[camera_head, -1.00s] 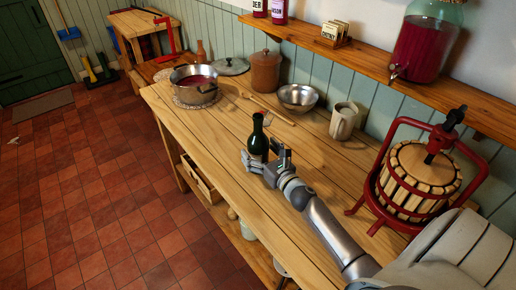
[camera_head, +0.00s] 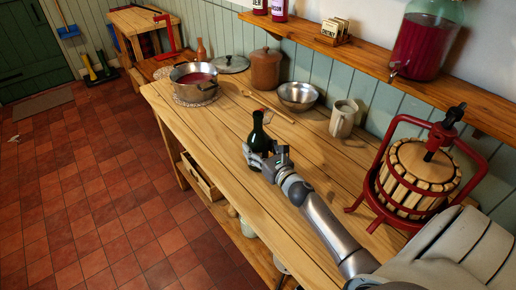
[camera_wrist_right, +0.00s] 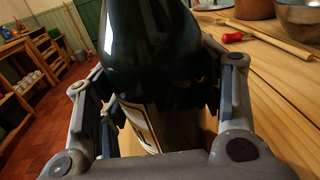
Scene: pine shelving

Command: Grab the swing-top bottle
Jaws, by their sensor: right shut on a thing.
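The swing-top bottle (camera_head: 257,136) is dark green with a long narrow neck. It stands about upright near the front edge of the pine worktop (camera_head: 222,129). My right gripper (camera_head: 266,158) is shut on its body, with the arm coming in from the lower right. In the right wrist view the bottle (camera_wrist_right: 150,62) fills the space between the two fingers, and part of a pale label shows low on it. The bottle's base is hidden behind the gripper, so I cannot tell if it touches the worktop. My left gripper is not in view.
A pot of red liquid (camera_head: 194,82) stands at the worktop's far end. A wooden spoon (camera_head: 272,108), steel bowl (camera_head: 298,96), lidded brown crock (camera_head: 265,70) and beige mug (camera_head: 343,119) stand behind the bottle. A red-framed fruit press (camera_head: 415,175) is at the right, below the wall shelf (camera_head: 400,72).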

